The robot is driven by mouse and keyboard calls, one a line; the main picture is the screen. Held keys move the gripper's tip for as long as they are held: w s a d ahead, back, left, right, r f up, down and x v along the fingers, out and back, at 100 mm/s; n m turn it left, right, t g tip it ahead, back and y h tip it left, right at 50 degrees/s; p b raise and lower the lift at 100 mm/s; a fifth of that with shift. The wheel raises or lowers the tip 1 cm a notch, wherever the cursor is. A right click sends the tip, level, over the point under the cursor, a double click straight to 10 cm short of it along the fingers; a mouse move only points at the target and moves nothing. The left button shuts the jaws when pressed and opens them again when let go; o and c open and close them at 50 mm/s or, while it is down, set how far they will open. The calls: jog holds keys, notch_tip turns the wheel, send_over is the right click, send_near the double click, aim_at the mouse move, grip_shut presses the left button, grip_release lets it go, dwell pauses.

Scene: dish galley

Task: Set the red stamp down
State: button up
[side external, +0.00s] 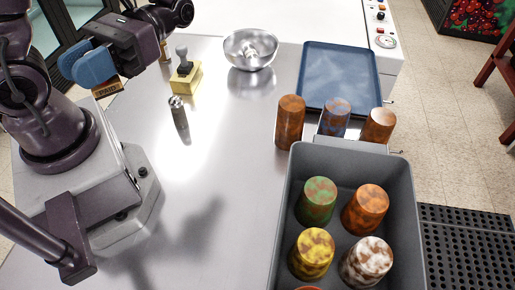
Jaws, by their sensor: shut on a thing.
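My gripper (88,66) is at the upper left, its blue fingers shut on a stamp (107,88). Only the stamp's tan block with dark lettering, seemingly "PAID", shows below the fingers. Its handle is hidden, and I cannot make out red on it. The stamp appears to be held above the steel counter (220,140), near my arm's base. Another stamp (183,62) with a grey handle stands upright at a yellow block (185,82), to the right of my gripper.
A small dark cylinder (177,108) stands in front of the yellow block. A metal bowl (235,58) and a blue tray (320,62) are at the back. Spotted cups (290,122) stand beside a grey bin (277,235) holding several more. The counter's middle is clear.

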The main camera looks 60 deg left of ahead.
jog(key=w+d+r+n+t+h, duration=0.45)
jog(key=w+n+t+h, duration=0.35)
jog(key=n+t+h, duration=0.25)
notch_tip(320, 180, down, 18)
jog(key=shift+m+y, duration=0.35)
jog(key=shift+m, duration=0.1)
jog(key=w+d+f, duration=0.2)
jog(key=w+f, duration=0.1)
jog(key=w+d+f, duration=0.1)
jog(key=w+f, duration=0.1)
jog(key=w, duration=0.2)
jog(key=w+d+f, duration=0.2)
jog(key=w+f, duration=0.1)
jog(key=w, duration=0.1)
jog(key=shift+d+f, duration=0.3)
jog(key=shift+w+d+f, duration=0.2)
jog(key=shift+w+f, duration=0.2)
jog(key=shift+f, duration=0.1)
jog(key=f, duration=0.3)
jog(key=shift+w+d+f, duration=0.1)
jog(key=shift+w+f, duration=0.1)
